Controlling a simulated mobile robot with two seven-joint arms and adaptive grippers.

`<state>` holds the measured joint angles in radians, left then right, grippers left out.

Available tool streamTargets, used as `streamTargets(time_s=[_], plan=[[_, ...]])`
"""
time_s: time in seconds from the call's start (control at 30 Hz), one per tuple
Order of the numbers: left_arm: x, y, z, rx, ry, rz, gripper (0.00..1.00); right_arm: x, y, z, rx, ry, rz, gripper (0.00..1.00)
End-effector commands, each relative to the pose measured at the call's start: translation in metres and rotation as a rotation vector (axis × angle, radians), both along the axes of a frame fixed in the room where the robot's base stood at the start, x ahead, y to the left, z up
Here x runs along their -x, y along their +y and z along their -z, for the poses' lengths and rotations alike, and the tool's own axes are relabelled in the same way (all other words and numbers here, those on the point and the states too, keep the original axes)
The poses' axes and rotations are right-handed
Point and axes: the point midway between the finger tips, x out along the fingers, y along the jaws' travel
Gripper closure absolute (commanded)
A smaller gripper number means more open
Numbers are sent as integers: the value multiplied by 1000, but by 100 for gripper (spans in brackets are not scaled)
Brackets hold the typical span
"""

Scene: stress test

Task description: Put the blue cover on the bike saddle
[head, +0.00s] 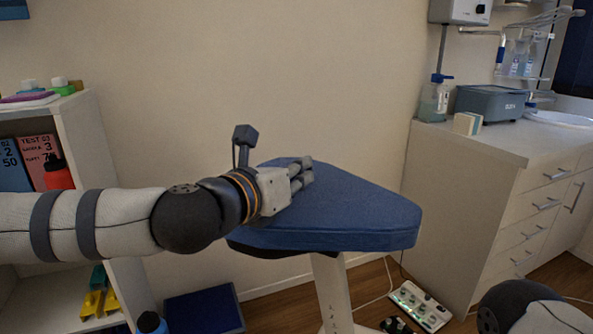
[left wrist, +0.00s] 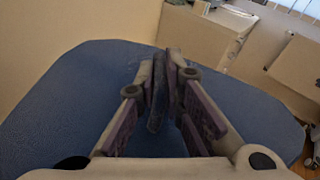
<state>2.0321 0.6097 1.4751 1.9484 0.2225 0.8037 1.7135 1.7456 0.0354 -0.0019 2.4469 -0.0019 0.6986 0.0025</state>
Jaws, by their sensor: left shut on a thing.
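The blue cover (head: 350,208) lies over the top of the bike saddle, with its edge hanging down along the near side. The saddle itself is mostly hidden; a dark underside (head: 272,252) shows below the cover at the left, above a pale post (head: 331,292). My left gripper (head: 303,175) reaches over the cover's left part from the left. In the left wrist view the blue cover (left wrist: 75,95) spreads below the fingers, and my left gripper (left wrist: 166,75) is shut on a thin dark fold of it. My right gripper is out of view.
A shelf (head: 90,130) with books and a red bottle (head: 57,173) stands at the left. A counter (head: 470,145) with a grey box (head: 490,103) stands at the right. A power strip (head: 420,305) and cables lie on the floor. My right arm shows at bottom right.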

Motion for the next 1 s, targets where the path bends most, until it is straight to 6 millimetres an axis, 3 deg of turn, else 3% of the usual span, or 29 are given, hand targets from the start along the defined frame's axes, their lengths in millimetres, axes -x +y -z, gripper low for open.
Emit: streamTargets(time_s=[0.17,0.2,0.3,0.63,1.0], plan=[[0,0,0,0,0,0,100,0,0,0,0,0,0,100],[0,0,0,0,0,0,86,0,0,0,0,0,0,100],[0,0,0,0,0,0,68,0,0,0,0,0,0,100],[4,3,-1,0,1,0,68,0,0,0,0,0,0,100],[82,48,-15,0,-1,0,68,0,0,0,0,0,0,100]])
